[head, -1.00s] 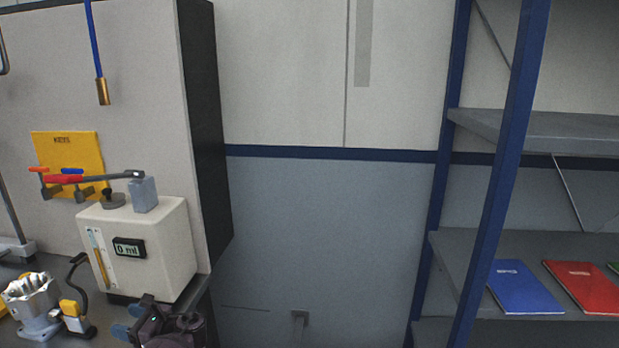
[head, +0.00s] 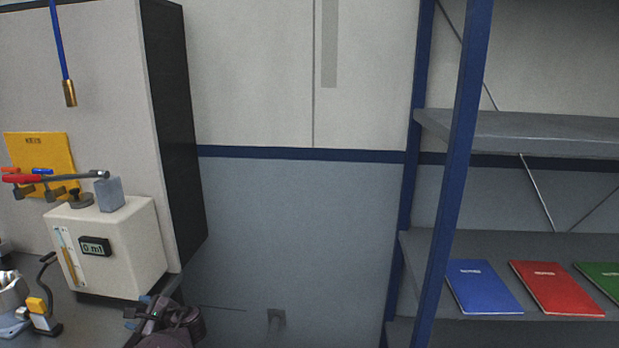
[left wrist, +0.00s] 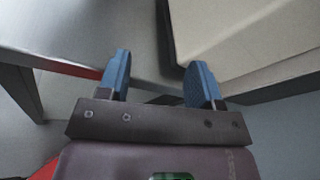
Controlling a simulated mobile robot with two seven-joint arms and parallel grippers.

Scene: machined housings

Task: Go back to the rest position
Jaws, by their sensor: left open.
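My left gripper (head: 140,308) is at the bottom of the head view, beside the right end of the workbench and in front of the cream box. In the left wrist view its two blue fingers (left wrist: 158,82) are apart with nothing between them. Beyond the fingers that view shows the grey bench top (left wrist: 110,25) and its edge. My right gripper is not in view.
The cream box (head: 120,240) with a "0 ml" display stands on the bench (head: 85,320). A metal housing (head: 12,300) is at the far left. A blue-framed shelf (head: 465,150) at right holds blue (head: 483,287), red (head: 555,288) and green (head: 600,276) booklets. Open floor room lies between them.

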